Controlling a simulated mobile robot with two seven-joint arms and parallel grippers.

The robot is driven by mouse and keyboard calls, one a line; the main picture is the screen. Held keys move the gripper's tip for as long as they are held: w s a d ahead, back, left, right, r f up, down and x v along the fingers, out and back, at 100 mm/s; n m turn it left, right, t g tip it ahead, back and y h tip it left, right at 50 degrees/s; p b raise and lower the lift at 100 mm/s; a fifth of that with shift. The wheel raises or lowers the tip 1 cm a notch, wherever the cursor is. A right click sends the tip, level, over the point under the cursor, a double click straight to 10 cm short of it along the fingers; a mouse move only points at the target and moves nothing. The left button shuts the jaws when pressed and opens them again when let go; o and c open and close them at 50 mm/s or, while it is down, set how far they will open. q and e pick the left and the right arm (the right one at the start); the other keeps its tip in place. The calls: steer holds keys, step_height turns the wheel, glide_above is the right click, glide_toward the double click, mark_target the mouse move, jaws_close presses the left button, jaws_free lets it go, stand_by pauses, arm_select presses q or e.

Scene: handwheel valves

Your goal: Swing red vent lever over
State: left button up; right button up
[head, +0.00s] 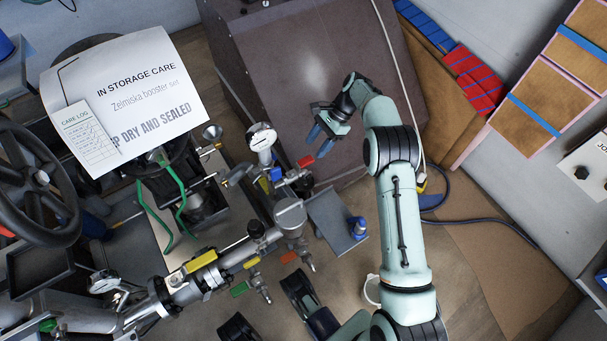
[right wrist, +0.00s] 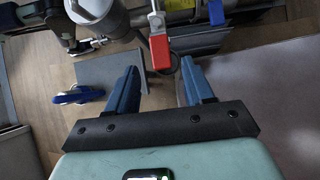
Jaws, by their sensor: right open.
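The red vent lever (head: 305,161) is a short red handle on the pipework just below my right gripper in the head view. In the right wrist view the red lever (right wrist: 160,51) hangs from a pale stem, ahead of and between my fingers. My right gripper (head: 318,142) is open and empty, its two blue fingers pointing toward the lever. In the right wrist view the right gripper (right wrist: 158,80) has a wide gap between its fingertips, and the lever appears apart from both. My left gripper cannot be made out in the head view.
A pressure gauge (head: 262,138) stands left of the lever. A yellow handle (head: 201,262) and a green handle (head: 240,289) sit lower on the pipes. A brown cabinet (head: 310,60) stands behind; a paper sign (head: 130,100) covers machinery at left.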

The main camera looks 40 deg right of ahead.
mark_target(306, 160)
steer(key=x, duration=0.6)
steer(key=shift+a+f+b, duration=0.1)
steer(key=shift+f+b, duration=0.05)
steer(key=shift+b, duration=0.2)
steer(key=c, duration=0.7)
steer(key=shift+c, duration=0.2)
